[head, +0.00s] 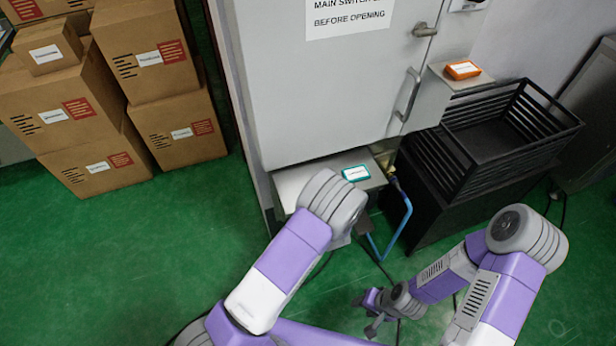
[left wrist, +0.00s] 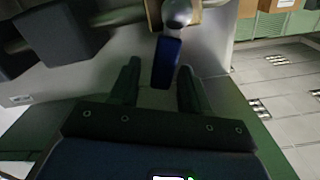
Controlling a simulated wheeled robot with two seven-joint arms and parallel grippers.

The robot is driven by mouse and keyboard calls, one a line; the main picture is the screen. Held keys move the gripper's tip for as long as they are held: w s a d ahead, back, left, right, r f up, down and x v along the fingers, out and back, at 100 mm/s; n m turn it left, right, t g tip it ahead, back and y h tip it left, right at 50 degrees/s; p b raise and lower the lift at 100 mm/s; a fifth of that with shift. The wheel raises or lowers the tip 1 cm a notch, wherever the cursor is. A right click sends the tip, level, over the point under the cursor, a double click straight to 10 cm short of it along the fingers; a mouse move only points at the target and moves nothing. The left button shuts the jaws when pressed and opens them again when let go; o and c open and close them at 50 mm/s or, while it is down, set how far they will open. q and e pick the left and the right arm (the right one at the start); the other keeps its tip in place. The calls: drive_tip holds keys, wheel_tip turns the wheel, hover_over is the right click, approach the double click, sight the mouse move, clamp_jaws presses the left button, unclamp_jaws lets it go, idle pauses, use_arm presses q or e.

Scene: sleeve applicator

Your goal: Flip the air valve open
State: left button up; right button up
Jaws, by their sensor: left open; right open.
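The air valve shows in the left wrist view as a rounded metal body (left wrist: 178,12) on a brass-coloured fitting, with a blue lever (left wrist: 166,62) pointing down the picture. My left gripper (left wrist: 159,70) is open, and the end of the lever lies between its two fingers, nearer the right one. I cannot tell whether either finger touches it. In the head view a small brass fitting (head: 392,170) with a blue hose shows beside the cabinet; the lever cannot be made out there, and my left arm hides most of the left gripper. My right gripper (head: 374,328) is open and empty, low over the floor.
A grey cabinet (head: 325,95) with a door handle stands behind the valve. The blue hose (head: 408,212) hangs below the fitting. A black slatted crate (head: 500,125) is at the right. Cardboard boxes (head: 65,95) are stacked at the left. Green floor (head: 140,240) is clear between.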

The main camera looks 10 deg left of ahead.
use_arm(q)
clamp_jaws()
drive_tip(key=shift+d+m, duration=0.1)
drive_tip(key=shift+m, duration=0.2)
drive_tip(key=w+d+f+m, duration=0.2)
drive_tip(key=f+m, duration=0.4)
drive_tip(key=m, duration=0.7)
drive_tip(key=shift+d, duration=0.6)
drive_tip(key=shift+f, duration=0.1)
